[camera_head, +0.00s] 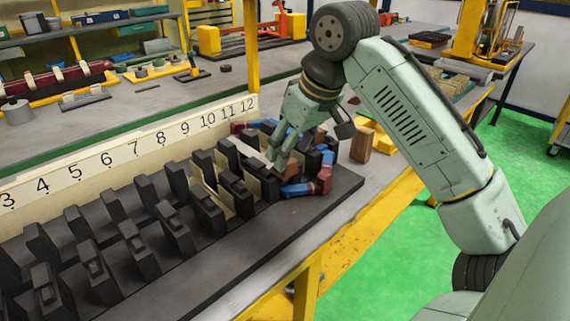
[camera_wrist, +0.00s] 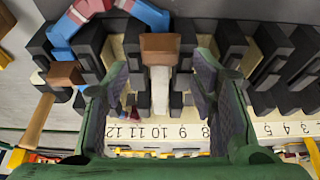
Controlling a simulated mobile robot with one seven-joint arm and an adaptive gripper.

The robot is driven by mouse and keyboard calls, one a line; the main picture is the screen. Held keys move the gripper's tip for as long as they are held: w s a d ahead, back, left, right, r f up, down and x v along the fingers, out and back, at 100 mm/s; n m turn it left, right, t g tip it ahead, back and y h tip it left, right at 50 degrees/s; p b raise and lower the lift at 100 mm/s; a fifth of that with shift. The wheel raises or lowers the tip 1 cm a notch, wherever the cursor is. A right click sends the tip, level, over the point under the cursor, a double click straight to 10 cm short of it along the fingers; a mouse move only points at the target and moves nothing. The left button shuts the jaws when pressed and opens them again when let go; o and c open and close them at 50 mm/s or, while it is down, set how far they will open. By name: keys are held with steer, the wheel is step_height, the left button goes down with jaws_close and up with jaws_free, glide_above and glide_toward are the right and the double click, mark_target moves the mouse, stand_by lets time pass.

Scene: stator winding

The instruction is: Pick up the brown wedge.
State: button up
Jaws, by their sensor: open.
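My gripper (camera_head: 277,156) is open and points down over the stator slots near numbers 9 to 12. In the wrist view its two fingers (camera_wrist: 160,78) stand apart, left and right of a brown piece (camera_wrist: 160,45) with a pale strip below it. That brown piece, which looks like the wedge, stands between black stator teeth and shows partly beside the fingers in the head view (camera_head: 291,168). No contact with the fingers is visible. A separate brown block (camera_head: 362,145) stands on the table past the stator's end.
The black stator (camera_head: 100,285) has rows of upright teeth before a numbered board (camera_head: 120,158). Blue and red coil pieces (camera_head: 308,187) lie around its right end, close to my gripper. Shelves and tools fill the bench behind. Green floor (camera_head: 385,255) is clear at right.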

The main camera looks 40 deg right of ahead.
steer(key=shift+x, duration=1.6)
steer(key=shift+c, duration=0.2)
steer(key=c, duration=1.1)
steer(key=shift+c, duration=0.4)
steer(key=shift+r, duration=0.15)
jaws_close()
steer(key=shift+r, duration=0.5)
step_height(320, 180, up, 2)
steer(key=shift+r+b, duration=0.15)
steer(key=shift+b, duration=0.25)
steer(key=s+a+b, duration=0.1)
steer(key=s+a, duration=0.3)
steer(key=s, duration=0.2)
steer(key=s+a+r+b, duration=0.1)
steer(key=s+a+b, duration=0.1)
steer(key=s+a, duration=0.2)
steer(key=s, duration=0.3)
steer(key=shift+s+a+r, duration=0.25)
steer(key=shift+a, duration=0.1)
